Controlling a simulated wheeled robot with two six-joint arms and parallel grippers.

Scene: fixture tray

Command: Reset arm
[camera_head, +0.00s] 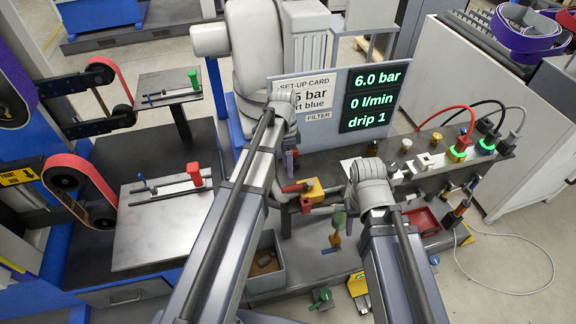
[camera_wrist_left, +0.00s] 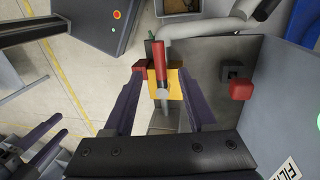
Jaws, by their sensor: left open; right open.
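My left gripper (camera_wrist_left: 162,78) is open, with its two purple fingers on either side of a yellow block (camera_wrist_left: 176,84) with a red handle (camera_wrist_left: 159,62). I cannot tell whether the fingers touch the block. In the head view the yellow block (camera_head: 313,189) sits under my left wrist, and the left fingers are mostly hidden. My right gripper (camera_wrist_left: 29,146) shows at the lower left of the left wrist view, with purple fingers apart and nothing seen between them.
A display panel (camera_head: 428,77) stands behind the arms. A grey bench (camera_head: 425,187) on the right carries fittings and cables. A red tray (camera_head: 425,221) lies on the right, and a grey bin (camera_head: 265,282) stands below the left arm. A metal plate (camera_head: 150,240) lies at the left.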

